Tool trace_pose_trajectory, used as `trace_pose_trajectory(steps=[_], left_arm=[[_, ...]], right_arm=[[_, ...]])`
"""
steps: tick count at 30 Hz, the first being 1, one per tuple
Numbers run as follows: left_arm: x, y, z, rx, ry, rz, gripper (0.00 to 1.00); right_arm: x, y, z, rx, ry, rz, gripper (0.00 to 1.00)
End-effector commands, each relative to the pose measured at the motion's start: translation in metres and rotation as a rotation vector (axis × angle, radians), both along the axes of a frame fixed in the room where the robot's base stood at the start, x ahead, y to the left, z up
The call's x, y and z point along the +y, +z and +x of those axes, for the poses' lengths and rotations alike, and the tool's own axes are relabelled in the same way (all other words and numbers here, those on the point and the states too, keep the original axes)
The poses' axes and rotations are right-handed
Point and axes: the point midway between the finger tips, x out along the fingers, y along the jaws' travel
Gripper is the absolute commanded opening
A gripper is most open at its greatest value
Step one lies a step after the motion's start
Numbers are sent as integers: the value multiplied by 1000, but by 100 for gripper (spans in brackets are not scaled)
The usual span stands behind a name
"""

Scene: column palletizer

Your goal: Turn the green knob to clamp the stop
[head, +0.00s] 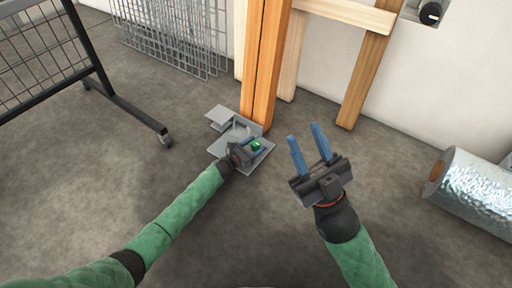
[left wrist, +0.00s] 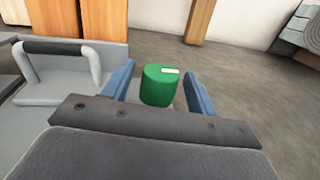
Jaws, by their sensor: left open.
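The green knob (left wrist: 158,87) is a short upright cylinder with a white mark on its top. In the left wrist view it stands between the two blue fingers of my left gripper (left wrist: 160,92), which are open with a gap on each side. In the head view the knob (head: 256,146) shows small beside my left gripper (head: 244,148). The grey metal stop (head: 222,118) lies on the floor at the foot of the wooden posts. Its bar handle (left wrist: 75,55) shows in the left wrist view. My right gripper (head: 309,150) is open and empty above the floor.
Orange wooden posts (head: 265,60) rise right behind the stop. A black wheeled rack (head: 100,75) stands at left, wire mesh panels (head: 175,35) lean on the wall, and a foil-wrapped roll (head: 475,190) lies at right. The floor in front is clear.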

Motion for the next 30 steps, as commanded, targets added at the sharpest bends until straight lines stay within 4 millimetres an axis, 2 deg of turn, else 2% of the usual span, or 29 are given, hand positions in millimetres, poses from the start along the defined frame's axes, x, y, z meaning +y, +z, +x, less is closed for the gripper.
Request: trace_pose_trajectory(steps=[11,14,20,21,26,30], left_arm=[[-5,1,5,0,0,-1,58],[-5,1,5,0,0,-1,42],[-5,1,5,0,0,-1,3],[-5,1,4,0,0,-1,0],[-2,0,4,0,-1,0,0],[12,0,4,-1,-8,2,0]], right_arm=[[0,-2,4,9,2,-15,34],[0,-2,4,9,2,-15,34],[0,-3,4,10,2,-15,34],[0,-3,4,10,2,-15,34],[0,-3,4,9,1,-14,34],[0,-4,5,11,2,-15,34]])
